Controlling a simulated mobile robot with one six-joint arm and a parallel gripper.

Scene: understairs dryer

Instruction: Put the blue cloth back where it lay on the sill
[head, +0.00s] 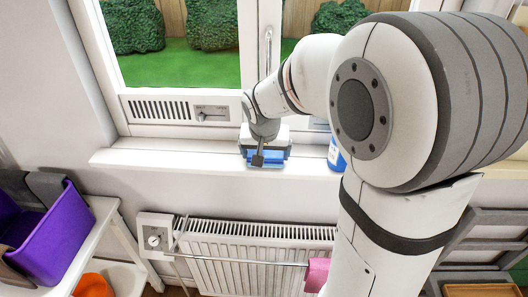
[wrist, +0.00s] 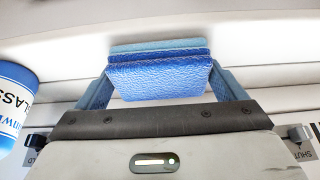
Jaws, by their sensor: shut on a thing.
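The blue cloth (wrist: 160,78) is a folded pad with darker and lighter blue layers, held between the two fingers of my gripper (wrist: 165,88) in the wrist view. In the head view my gripper (head: 265,155) is over the white window sill (head: 150,160), near its middle, and the blue cloth (head: 266,157) shows at its front. The cloth is at or just above the sill; I cannot tell whether it touches. My arm hides the right part of the sill.
A blue and white bottle labelled as glass cleaner (wrist: 12,100) stands close beside the gripper; it also shows in the head view (head: 336,155). A radiator (head: 250,245) with a rail and a pink cloth (head: 317,274) is below. A purple bin (head: 50,240) stands left. The left sill is clear.

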